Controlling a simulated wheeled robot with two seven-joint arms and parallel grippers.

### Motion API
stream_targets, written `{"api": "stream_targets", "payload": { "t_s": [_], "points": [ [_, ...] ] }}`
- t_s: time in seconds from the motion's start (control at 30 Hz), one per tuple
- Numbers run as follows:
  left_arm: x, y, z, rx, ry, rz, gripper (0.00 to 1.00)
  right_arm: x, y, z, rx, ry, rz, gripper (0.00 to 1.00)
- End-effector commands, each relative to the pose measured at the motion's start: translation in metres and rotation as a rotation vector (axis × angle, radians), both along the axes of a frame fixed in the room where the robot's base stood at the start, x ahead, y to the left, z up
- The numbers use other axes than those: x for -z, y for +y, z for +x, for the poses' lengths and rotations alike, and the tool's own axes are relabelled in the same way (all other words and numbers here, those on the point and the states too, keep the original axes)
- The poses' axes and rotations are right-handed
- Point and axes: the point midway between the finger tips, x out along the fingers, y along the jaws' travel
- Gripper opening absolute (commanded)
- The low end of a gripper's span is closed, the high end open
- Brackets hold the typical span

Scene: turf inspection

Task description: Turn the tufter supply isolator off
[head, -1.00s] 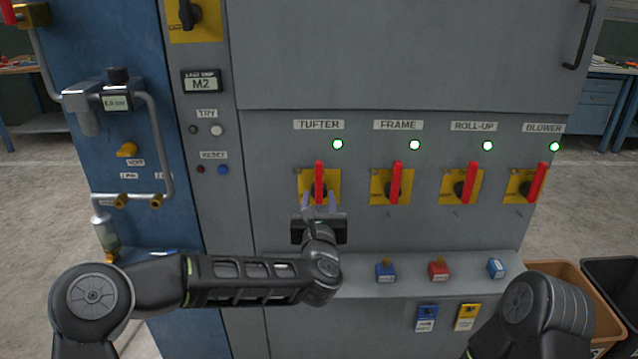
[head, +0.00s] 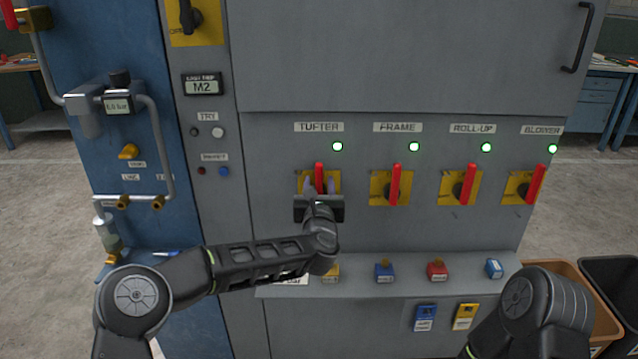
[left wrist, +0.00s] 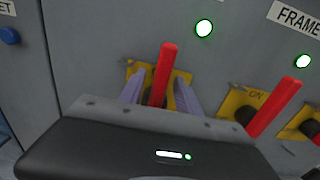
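The tufter supply isolator is a red handle (head: 319,177) on a yellow plate, under the TUFTER label (head: 318,127). The handle stands upright and the green lamp (head: 337,146) above it is lit. My left gripper (head: 319,187) is at this isolator, its two fingers either side of the red handle. In the left wrist view the red handle (left wrist: 162,75) rises between the two pale fingers (left wrist: 160,92), with gaps that look visible on both sides. The lower handle and its hub are hidden by the gripper. My right gripper is out of view; only part of that arm shows.
Similar red handles for FRAME (head: 395,184), ROLL-UP (head: 467,184) and BLOWER (head: 536,184) stand to the right, their lamps lit green. Below is a ledge (head: 460,283) with small coloured padlock-like items. Blue pneumatic panel with pipes (head: 160,140) is at left.

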Motion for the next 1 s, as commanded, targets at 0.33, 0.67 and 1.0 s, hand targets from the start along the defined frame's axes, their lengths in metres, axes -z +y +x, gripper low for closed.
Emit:
{"api": "stream_targets", "payload": {
  "t_s": [0.33, 0.67, 1.0],
  "points": [
    [0.0000, 0.0000, -0.0001, 0.000, 0.000, 0.000, 0.28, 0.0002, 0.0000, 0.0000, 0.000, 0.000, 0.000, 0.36],
    [-0.0001, 0.0000, -0.0002, 0.000, 0.000, 0.000, 0.01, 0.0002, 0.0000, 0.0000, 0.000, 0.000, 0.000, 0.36],
    [-0.0001, 0.0000, -0.0002, 0.000, 0.000, 0.000, 0.00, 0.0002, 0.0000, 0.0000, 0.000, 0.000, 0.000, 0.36]
  ]
}}
